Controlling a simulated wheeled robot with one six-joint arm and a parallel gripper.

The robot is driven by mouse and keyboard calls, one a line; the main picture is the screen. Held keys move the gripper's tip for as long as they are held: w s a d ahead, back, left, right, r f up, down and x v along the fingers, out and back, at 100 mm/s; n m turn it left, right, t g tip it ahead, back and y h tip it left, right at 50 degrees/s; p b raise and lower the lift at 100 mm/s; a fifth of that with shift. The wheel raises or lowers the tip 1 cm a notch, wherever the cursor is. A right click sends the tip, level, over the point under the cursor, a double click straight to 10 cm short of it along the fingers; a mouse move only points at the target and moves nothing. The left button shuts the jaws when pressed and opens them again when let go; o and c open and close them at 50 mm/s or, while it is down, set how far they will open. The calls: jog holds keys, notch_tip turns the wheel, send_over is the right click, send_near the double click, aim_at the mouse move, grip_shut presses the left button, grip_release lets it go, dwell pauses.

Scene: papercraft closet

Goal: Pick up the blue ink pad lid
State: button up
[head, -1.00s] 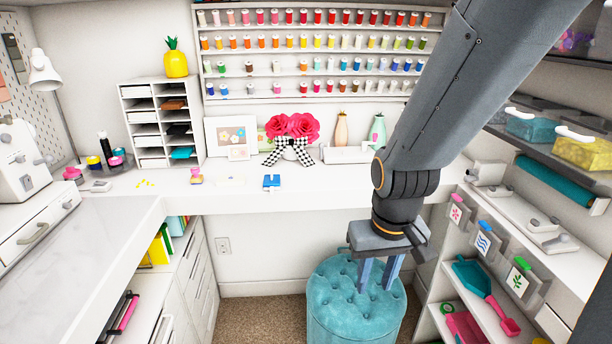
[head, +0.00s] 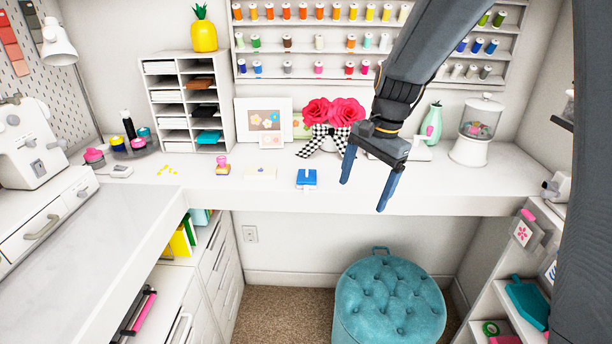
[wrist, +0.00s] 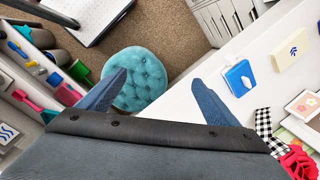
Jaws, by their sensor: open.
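The blue ink pad lid (head: 307,177) is a small blue box-like piece on the white desk, near its front edge. A paler strip shows along its front, and I cannot tell where the lid ends and the pad begins. It also shows in the wrist view (wrist: 238,78), right of my fingers. My gripper (head: 364,194) is open and empty, in the air to the right of the ink pad and near the desk's front edge. In the wrist view my two blue fingers (wrist: 160,82) are spread apart, with the stool and desk edge beyond them.
A cream pad (head: 260,174) and a pink-topped stamp (head: 222,165) lie left of the blue pad. Red flowers with a checked bow (head: 330,128) stand behind. A teal stool (head: 389,300) is below the desk.

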aim_at(310, 176)
jog(key=w+a+r+m+g+y, duration=0.1)
jog(key=w+a+r+m, duration=0.1)
jog(key=w+a+m, duration=0.4)
jog(key=w+a+r+m+y, duration=0.2)
jog(key=w+a+m, duration=0.1)
jog(key=w, duration=0.5)
jog(key=p+x, duration=0.1)
jog(key=x, duration=0.1)
jog(key=p+x, duration=0.1)
jog(key=x, duration=0.2)
jog(key=w+p+x, duration=0.1)
jog(key=x, duration=0.1)
jog(key=shift+a, duration=0.35)
jog(key=shift+a+f, duration=0.1)
jog(key=shift+f, duration=0.35)
jog(key=shift+f, duration=0.1)
jog(key=c, duration=1)
jog(key=shift+s+f, duration=0.1)
jog(key=shift+c, duration=1.3)
